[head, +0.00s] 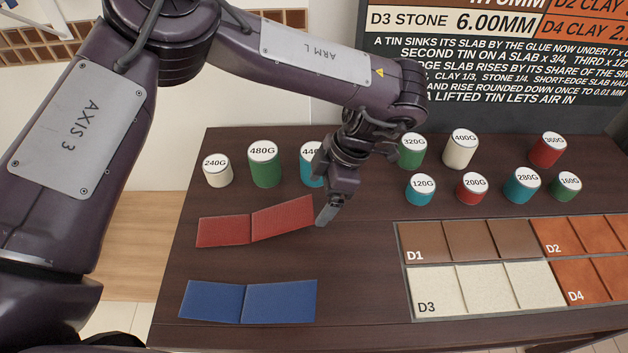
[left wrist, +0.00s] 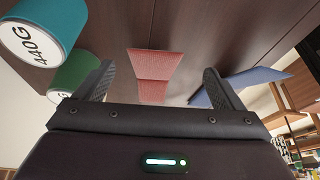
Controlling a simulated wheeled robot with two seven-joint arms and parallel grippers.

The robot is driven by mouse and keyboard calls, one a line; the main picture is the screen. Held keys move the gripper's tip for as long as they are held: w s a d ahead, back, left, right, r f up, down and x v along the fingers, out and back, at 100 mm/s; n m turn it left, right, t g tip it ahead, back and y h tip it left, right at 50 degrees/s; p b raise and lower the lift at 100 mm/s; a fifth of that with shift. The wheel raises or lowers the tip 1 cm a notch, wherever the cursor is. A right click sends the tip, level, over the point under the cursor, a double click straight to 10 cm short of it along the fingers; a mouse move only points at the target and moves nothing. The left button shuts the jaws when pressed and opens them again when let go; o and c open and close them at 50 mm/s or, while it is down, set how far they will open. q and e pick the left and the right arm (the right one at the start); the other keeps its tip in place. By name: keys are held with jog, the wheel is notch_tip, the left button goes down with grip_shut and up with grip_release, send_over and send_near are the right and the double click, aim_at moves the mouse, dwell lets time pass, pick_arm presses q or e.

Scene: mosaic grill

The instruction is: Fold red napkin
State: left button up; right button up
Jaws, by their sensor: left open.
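The red napkin (head: 224,230) lies on the dark table at the left, spread out in two panels with a crease between them. Its right panel looks slightly raised at the right end. My left gripper (head: 326,214) is at the right end of the napkin, pointing down, and seems just apart from it. In the left wrist view the red napkin (left wrist: 154,72) shows between the two open fingers (left wrist: 160,86), with nothing held. My right gripper is not in view.
A blue napkin (head: 280,301) lies in front of the red one. Labelled tins stand behind, including the 480G tin (head: 265,168) and a 440G tin (head: 307,172) partly hidden by my gripper. A slab tray (head: 405,267) is at right. Bare table lies between napkins and tray.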

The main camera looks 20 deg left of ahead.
aim_at(303, 210)
pick_arm(q)
jog(key=a+f, duration=0.2)
jog(key=shift+s+f, duration=0.2)
jog(key=shift+f, duration=0.2)
jog(key=x, duration=0.3)
jog(key=shift+a+f, duration=0.1)
jog(key=shift+f, duration=0.05)
jog(key=shift+a+f, duration=0.1)
jog(key=shift+f, duration=0.25)
jog(key=c, duration=1.4)
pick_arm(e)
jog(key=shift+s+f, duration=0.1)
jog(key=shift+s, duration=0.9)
pick_arm(q)
jog(key=shift+a, duration=0.1)
